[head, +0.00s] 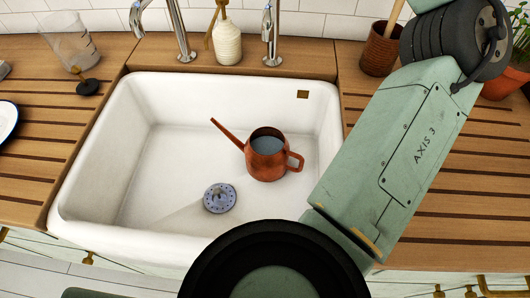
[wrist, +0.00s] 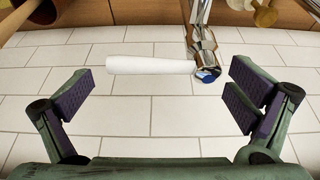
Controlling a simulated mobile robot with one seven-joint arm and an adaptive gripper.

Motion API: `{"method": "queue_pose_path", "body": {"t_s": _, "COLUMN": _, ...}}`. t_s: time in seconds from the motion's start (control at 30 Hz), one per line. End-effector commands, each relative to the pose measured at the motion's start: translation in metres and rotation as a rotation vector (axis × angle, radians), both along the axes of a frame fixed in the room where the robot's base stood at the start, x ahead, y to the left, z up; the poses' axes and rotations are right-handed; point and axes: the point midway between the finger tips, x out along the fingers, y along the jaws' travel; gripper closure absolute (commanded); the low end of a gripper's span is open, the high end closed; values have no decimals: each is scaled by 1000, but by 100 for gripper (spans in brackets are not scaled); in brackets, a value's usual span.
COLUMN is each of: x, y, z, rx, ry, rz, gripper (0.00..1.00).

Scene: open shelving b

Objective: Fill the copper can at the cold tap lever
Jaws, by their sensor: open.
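The copper can (head: 268,160) stands upright in the white sink (head: 170,165), spout to the left and handle to the right. A grey-blue surface shows inside its opening; I cannot tell how full it is. In the wrist view, a chrome tap (wrist: 203,38) has a white lever (wrist: 152,66) pointing left and a blue-marked end cap (wrist: 208,75). My gripper (wrist: 163,92) is open and empty, its fingers on either side of the lever and apart from it. My gripper is out of the head view.
Two chrome taps, left (head: 177,30) and right (head: 270,32), rise behind the sink beside a cream bottle (head: 227,42). A blue-grey drain strainer (head: 220,198) lies in the basin. A brown pot (head: 380,50) stands right, a clear jug (head: 72,42) left.

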Motion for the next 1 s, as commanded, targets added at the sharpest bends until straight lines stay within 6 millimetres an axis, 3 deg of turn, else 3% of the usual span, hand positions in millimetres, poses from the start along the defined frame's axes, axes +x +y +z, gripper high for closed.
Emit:
{"method": "queue_pose_path", "body": {"t_s": 0.27, "x": -3, "y": 1, "z": 7, "rx": 1, "ry": -3, "rz": 3, "gripper": 0}}
{"method": "queue_pose_path", "body": {"t_s": 0.7, "x": -27, "y": 0, "z": 66, "rx": -1, "ry": -3, "rz": -1, "gripper": 0}}
{"method": "queue_pose_path", "body": {"t_s": 1.0, "x": -29, "y": 0, "z": 70, "rx": 1, "ry": -1, "rz": 0, "gripper": 0}}
